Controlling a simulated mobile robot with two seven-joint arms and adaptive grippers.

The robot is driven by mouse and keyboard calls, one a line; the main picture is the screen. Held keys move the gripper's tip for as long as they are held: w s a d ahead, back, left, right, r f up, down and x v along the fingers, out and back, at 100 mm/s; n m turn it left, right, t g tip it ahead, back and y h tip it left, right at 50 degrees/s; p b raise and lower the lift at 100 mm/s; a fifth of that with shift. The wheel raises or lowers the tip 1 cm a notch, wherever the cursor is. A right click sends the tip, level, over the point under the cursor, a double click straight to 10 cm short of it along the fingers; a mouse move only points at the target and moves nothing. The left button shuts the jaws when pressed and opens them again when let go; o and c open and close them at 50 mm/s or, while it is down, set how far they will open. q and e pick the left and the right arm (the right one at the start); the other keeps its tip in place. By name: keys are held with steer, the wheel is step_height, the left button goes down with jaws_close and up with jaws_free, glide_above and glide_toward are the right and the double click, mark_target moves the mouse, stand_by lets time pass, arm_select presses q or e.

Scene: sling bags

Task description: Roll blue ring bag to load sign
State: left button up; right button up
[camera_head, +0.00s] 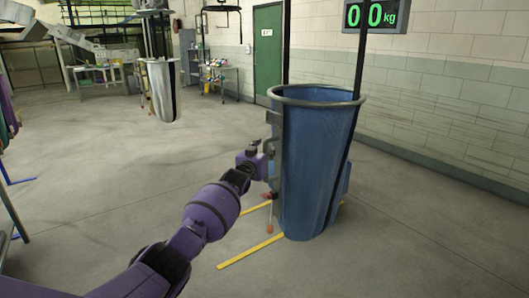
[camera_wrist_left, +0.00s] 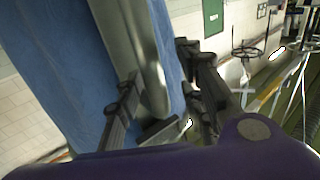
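The blue ring bag (camera_head: 312,165) stands upright on the floor right of centre, tall, with a grey metal ring around its open top. The load sign (camera_head: 375,16) is a dark display with green "00 kg" at the top right, on dark poles behind the bag. My left gripper (camera_head: 273,160) is at the bag's left side. In the left wrist view its fingers (camera_wrist_left: 160,95) are spread on either side of a grey metal bar (camera_wrist_left: 135,45) beside the blue cloth (camera_wrist_left: 55,70). A gap shows between the bar and the right finger. My right gripper is out of view.
Yellow strips (camera_head: 250,252) mark the floor by the bag's base. A pale wall stands behind and to the right, with a green door (camera_head: 267,50). Another hanging bag (camera_head: 162,90) is at the back left. The floor between is largely clear.

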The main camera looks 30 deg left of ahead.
arm_select(q)
steer(key=shift+d+r, duration=0.1)
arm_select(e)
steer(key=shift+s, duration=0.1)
arm_select(q)
steer(key=s+d, duration=0.2)
steer(key=s, duration=0.9)
steer(key=shift+s+d, duration=0.15)
steer(key=shift+s, duration=0.25)
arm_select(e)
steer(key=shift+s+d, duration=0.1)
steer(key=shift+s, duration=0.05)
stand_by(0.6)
